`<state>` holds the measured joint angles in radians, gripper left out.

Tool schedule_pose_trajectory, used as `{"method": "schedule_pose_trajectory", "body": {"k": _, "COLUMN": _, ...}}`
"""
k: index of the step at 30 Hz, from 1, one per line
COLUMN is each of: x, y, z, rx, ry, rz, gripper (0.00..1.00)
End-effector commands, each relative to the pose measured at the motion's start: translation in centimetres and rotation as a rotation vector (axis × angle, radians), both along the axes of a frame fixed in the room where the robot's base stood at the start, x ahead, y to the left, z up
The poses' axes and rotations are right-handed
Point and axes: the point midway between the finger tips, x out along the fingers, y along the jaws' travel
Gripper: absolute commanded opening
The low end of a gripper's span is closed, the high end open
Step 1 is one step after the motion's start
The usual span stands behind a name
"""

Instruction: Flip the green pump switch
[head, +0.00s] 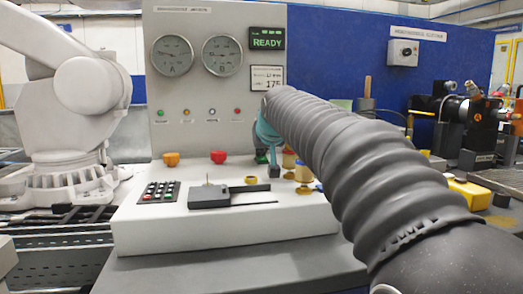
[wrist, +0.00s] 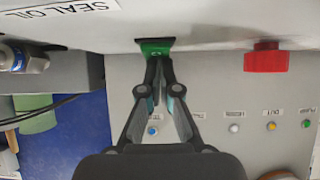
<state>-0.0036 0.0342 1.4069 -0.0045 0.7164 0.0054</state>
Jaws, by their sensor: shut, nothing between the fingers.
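The green switch (wrist: 157,46) sits on the pale panel at the top middle of the wrist view, which looks upside down. It has a dark surround. My gripper (wrist: 159,68) is shut and empty, with its narrow fingertips right at the switch's near edge. I cannot tell whether they touch it. In the head view my gripper (head: 271,148) reaches down to the console from the right, and the green switch (head: 261,159) shows small and dark beside its tips. The switch's position cannot be made out.
A red knob (wrist: 266,57) stands beside the switch, and an orange knob (head: 171,159) is farther left. The console has a keypad (head: 159,192) and a dark lever block (head: 209,196). Gauges and indicator lamps fill the upright panel (head: 190,88). A white robot arm (head: 85,90) stands at left.

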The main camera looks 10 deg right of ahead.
Motion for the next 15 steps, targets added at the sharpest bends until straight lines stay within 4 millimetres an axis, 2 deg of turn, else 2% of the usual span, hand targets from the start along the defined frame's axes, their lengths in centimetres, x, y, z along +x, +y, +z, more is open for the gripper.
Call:
{"method": "schedule_pose_trajectory", "body": {"k": 1, "x": 0.1, "y": 0.0, "z": -0.9, "rx": 0.0, "ry": 0.02, "rz": 0.0, "gripper": 0.0}}
{"method": "schedule_pose_trajectory", "body": {"k": 5, "x": 0.0, "y": 0.0, "z": -0.3, "rx": 0.0, "ry": 0.02, "rz": 0.0, "gripper": 0.0}}
{"method": "schedule_pose_trajectory", "body": {"k": 8, "x": -0.2, "y": 0.0, "z": 1.1, "rx": 0.0, "ry": 0.016, "rz": 0.0, "gripper": 0.0}}
{"method": "schedule_pose_trajectory", "body": {"k": 13, "x": -0.6, "y": 0.0, "z": 4.9, "rx": 0.0, "ry": 0.003, "rz": 0.0, "gripper": 0.0}}
{"method": "schedule_pose_trajectory", "body": {"k": 15, "x": -2.2, "y": 0.0, "z": 5.0, "rx": 0.0, "ry": 0.0, "rz": 0.0, "gripper": 0.0}}
